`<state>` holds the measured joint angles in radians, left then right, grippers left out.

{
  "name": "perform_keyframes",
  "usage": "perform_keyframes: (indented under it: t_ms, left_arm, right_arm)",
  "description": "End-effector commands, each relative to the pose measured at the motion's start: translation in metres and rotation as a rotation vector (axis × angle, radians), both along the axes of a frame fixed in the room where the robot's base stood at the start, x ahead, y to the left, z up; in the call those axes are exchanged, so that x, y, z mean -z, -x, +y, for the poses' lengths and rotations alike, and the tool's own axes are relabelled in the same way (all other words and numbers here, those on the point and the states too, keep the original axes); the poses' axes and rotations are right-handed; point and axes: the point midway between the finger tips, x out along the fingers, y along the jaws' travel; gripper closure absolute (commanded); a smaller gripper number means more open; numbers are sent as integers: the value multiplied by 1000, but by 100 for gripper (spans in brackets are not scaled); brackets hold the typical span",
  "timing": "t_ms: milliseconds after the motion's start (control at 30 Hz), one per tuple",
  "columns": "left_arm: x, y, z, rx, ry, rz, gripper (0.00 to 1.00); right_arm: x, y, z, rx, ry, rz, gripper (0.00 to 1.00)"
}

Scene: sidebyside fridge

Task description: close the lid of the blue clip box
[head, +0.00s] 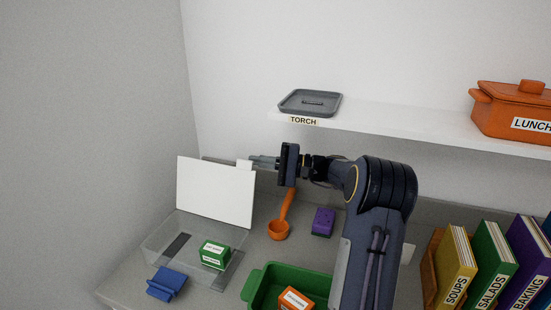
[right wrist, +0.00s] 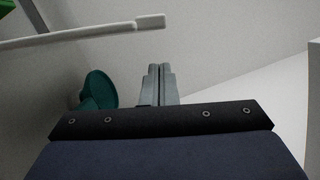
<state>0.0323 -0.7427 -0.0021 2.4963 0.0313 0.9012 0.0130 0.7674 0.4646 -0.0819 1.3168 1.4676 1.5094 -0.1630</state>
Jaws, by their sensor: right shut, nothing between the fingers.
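The clip box (head: 160,238) is a clear, see-through tray on the counter at the left, with a blue clip (head: 166,284) at its front. Its white lid (head: 215,192) stands open, nearly upright, at the back of the box. A small green carton (head: 215,254) sits inside. My right gripper (head: 254,163) is shut and empty at the lid's upper right corner; I cannot tell whether it touches. In the right wrist view the fingers (right wrist: 160,82) are together, and the lid (right wrist: 85,34) shows nearly edge-on, beyond the fingertips. My left gripper is not in view.
An orange ladle (head: 280,225), a purple block (head: 323,222) and a green bin (head: 258,285) stand right of the box. A shelf (head: 400,120) above holds a grey tray (head: 310,102) and an orange pot (head: 510,108). Books (head: 490,265) stand at right. A teal object (right wrist: 98,92) shows in the wrist view.

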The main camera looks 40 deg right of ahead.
Motion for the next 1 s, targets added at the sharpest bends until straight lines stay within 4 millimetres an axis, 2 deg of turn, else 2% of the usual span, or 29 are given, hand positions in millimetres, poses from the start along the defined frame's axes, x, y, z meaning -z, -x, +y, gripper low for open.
perform_keyframes:
  t_ms: [100,233,667,867,1000]
  left_arm:
    - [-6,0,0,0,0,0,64]
    - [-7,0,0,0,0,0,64]
    - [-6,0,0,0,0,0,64]
    - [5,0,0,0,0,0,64]
    - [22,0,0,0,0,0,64]
  right_arm:
    - [-7,7,13,1,0,0,100]
    - [-8,11,20,1,1,0,100]
    - [-8,12,22,1,4,-2,100]
    - [-9,15,27,1,38,-20,100]
    - [-11,21,38,1,99,-52,100]
